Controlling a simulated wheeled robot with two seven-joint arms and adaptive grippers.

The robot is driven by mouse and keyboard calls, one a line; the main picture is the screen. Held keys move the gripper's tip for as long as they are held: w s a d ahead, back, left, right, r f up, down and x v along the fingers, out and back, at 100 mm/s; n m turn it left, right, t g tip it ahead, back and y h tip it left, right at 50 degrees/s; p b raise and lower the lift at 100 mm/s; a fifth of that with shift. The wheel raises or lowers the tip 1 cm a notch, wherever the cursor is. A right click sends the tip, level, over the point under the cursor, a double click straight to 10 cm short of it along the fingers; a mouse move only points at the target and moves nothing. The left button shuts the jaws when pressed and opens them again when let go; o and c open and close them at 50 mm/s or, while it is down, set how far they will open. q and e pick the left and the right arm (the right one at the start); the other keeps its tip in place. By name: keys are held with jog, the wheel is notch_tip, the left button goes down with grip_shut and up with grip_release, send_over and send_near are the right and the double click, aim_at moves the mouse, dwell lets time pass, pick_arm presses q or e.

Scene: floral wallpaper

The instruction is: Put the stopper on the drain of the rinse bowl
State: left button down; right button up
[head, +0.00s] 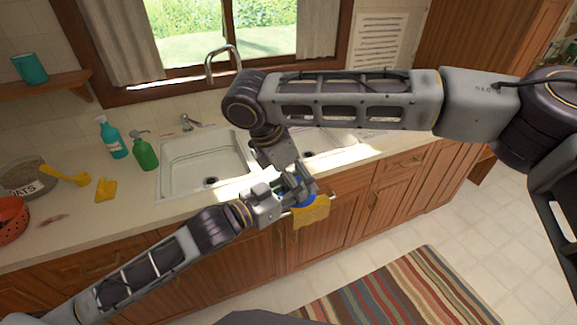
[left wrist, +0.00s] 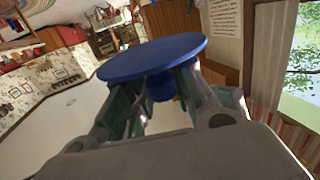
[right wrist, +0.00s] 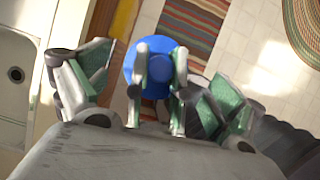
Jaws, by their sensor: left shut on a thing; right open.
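The stopper is a blue disc (head: 308,199) with a short knob, which shows in the left wrist view (left wrist: 150,60). My left gripper (head: 285,203) is shut on its knob and holds it in front of the counter edge. My right gripper (head: 292,182) is open close by; in the right wrist view its fingers (right wrist: 158,75) stand on both sides of the left fingers and the stopper (right wrist: 188,22). I cannot tell whether they touch. The sink has a left bowl (head: 190,150) with a dark drain (head: 211,181) and a right bowl (head: 330,140), partly hidden by my right arm.
A yellow cloth (head: 311,213) hangs on the cabinet front just below the grippers. A faucet (head: 223,62) rises behind the sink. A green soap bottle (head: 145,153) and a teal spray bottle (head: 111,140) stand left of the bowls. A striped rug (head: 400,295) lies on the floor.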

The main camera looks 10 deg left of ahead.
jog(key=shift+x, duration=1.75)
jog(key=shift+w, duration=0.1)
jog(key=c, duration=1.3)
jog(key=o, duration=1.3)
jog(key=shift+r, duration=0.1)
jog(key=v, duration=1.2)
